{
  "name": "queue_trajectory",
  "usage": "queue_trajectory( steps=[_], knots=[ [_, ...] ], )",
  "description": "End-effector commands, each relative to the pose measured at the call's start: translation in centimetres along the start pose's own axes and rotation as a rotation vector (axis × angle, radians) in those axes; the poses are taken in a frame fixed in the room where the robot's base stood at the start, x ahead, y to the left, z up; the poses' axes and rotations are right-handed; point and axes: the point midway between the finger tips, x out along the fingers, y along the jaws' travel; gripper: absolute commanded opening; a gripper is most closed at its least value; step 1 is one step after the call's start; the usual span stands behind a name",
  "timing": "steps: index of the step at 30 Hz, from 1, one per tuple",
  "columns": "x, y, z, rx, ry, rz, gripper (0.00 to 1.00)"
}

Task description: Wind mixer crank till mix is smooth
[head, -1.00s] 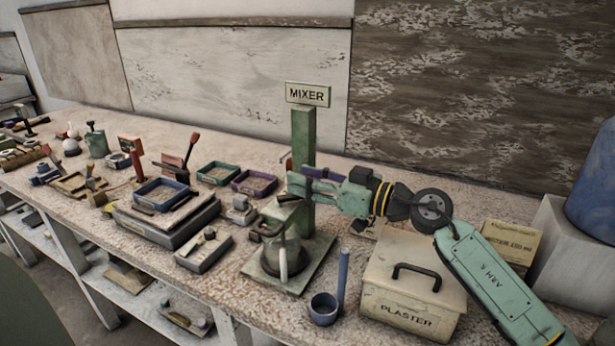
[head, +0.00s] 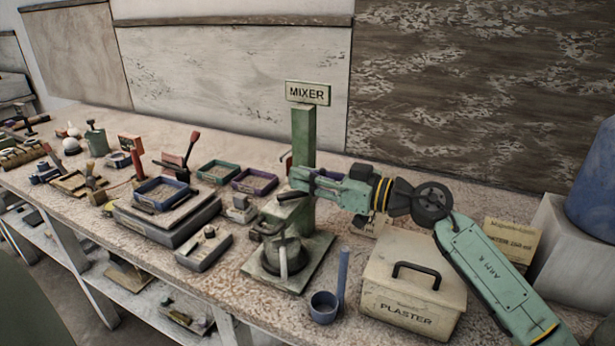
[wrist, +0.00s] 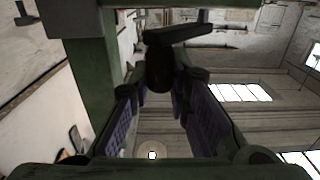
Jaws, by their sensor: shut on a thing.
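The mixer (head: 303,142) is a green post on a flat base, with a sign marked MIXER at its top. A grey-green jug (head: 293,256) with a pale handle stands on the base. The mix inside is hidden from both views. My gripper (head: 301,181) reaches in from the right at the post, above the jug. In the wrist view, the dark crank handle (wrist: 159,72) is between the far ends of my two purple-padded fingers, and my gripper is shut on it. A dark crank arm (wrist: 185,33) runs across above it.
A lidded box marked PLASTER (head: 413,290) stands under my arm, to the right of the mixer. A small blue cup (head: 324,307) with an upright stick is at the bench's front edge. A scale (head: 167,222) and trays crowd the left.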

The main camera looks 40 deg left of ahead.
Motion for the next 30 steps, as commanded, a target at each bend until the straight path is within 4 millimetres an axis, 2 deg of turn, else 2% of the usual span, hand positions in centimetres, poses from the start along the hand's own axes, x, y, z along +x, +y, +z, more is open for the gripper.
queue_trajectory(
  steps=[12,25,26,30],
  knots=[
    [1.4,1.1,0.0,-0.003,0.0,-0.309,0.0],
    [1.5,1.0,0.0,-0.004,0.003,-0.344,0.0],
    [1.5,1.0,0.0,-0.004,0.003,-0.344,0.19],
    [1.5,1.0,0.0,-0.004,0.004,-0.343,0.28]
  ],
)
